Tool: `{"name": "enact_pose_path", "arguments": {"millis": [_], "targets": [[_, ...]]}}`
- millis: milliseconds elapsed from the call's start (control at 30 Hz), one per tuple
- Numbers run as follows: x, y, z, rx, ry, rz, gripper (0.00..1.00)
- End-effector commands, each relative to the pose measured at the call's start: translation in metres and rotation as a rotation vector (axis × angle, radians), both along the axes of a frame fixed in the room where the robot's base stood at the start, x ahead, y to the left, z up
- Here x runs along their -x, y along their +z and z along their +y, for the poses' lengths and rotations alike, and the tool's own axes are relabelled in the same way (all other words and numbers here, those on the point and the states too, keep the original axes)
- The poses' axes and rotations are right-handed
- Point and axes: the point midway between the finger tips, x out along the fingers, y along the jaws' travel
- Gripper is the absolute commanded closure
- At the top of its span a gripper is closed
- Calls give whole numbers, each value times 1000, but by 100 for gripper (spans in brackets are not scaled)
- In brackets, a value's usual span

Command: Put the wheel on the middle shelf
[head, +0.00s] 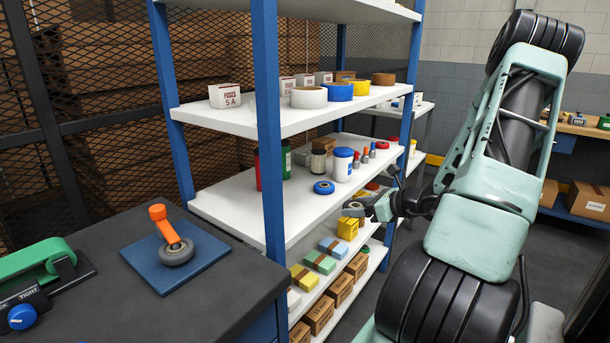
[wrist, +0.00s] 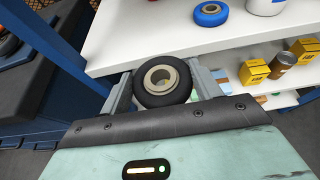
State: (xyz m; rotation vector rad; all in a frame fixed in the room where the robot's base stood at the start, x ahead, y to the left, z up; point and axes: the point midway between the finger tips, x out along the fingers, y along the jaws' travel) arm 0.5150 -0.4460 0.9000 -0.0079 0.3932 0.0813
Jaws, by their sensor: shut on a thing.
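My gripper (head: 366,207) is shut on a black wheel (wrist: 163,98) with a beige hub. In the wrist view the wheel sits between the two grey fingers (wrist: 162,80), its hub hole facing the camera. In the head view the wheel (head: 353,209) is small and partly covered by the gripper. It is at the front right of the rack, near the front edge of a white shelf (head: 245,205) at mid-height. That shelf (wrist: 185,45) lies just beyond the wheel in the wrist view. I cannot tell whether the wheel overlaps the shelf edge.
A blue wheel (head: 323,187) lies on that shelf, with a white blue-capped tub (head: 342,164) and several bottles behind. The shelf's left front is bare. A blue post (head: 268,130) stands at the front. A dark bench (head: 105,285) holds an orange-handled caster (head: 172,240).

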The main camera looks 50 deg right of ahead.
Motion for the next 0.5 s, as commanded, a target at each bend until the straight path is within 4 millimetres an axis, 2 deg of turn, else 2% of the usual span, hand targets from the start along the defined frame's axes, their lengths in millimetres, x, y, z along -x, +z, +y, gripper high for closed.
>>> {"name": "enact_pose_path", "arguments": {"millis": [167,500], "targets": [[-35,1,4,-1,6,-4,61],[-123,2,12,-1,5,-3,61]]}}
